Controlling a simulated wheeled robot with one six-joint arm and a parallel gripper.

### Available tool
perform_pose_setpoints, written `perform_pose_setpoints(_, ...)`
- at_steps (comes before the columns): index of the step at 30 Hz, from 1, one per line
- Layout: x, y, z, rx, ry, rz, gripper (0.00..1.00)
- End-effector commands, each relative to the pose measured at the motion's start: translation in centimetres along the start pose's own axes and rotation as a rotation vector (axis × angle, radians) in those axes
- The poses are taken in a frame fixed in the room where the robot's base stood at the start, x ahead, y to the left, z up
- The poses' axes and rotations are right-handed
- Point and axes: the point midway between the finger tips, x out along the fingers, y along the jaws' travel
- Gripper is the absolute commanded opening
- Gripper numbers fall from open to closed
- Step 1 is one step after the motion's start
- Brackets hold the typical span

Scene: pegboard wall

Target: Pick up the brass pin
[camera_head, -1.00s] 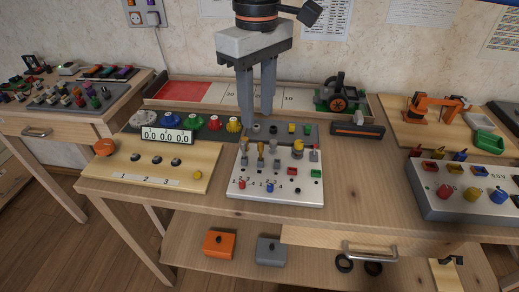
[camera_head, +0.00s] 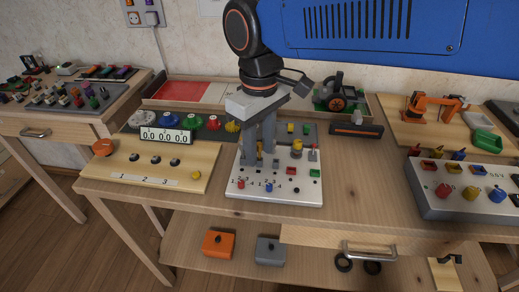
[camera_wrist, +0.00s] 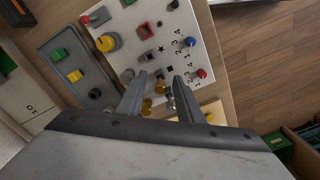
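The white panel (camera_head: 252,191) stands on the table with pins, colored buttons and a silver toggle. In the wrist view it is the tilted white panel (camera_wrist: 155,47). My gripper (camera_head: 259,153) is open, its two fingers pointing down over the panel's left rear part. In the wrist view a brass pin (camera_wrist: 159,87) shows between the fingers of my gripper (camera_wrist: 160,80). A second brass piece (camera_wrist: 147,106) and a silver pin (camera_wrist: 170,101) are close by. I cannot tell whether a finger touches any pin. In the head view the fingers largely hide the pins.
A wooden board (camera_head: 150,180) with a counter display is at left. Bare tabletop (camera_head: 365,180) lies to the right.

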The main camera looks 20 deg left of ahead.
Motion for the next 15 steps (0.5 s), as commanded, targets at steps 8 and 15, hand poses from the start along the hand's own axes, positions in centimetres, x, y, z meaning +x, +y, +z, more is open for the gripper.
perform_pose_setpoints(8, 0.04, -0.01, -0.01, 0.000, 0.001, 0.000, 0.19)
perform_pose_setpoints(15, 0.02, -0.01, -0.01, 0.000, 0.001, 0.000, 0.00)
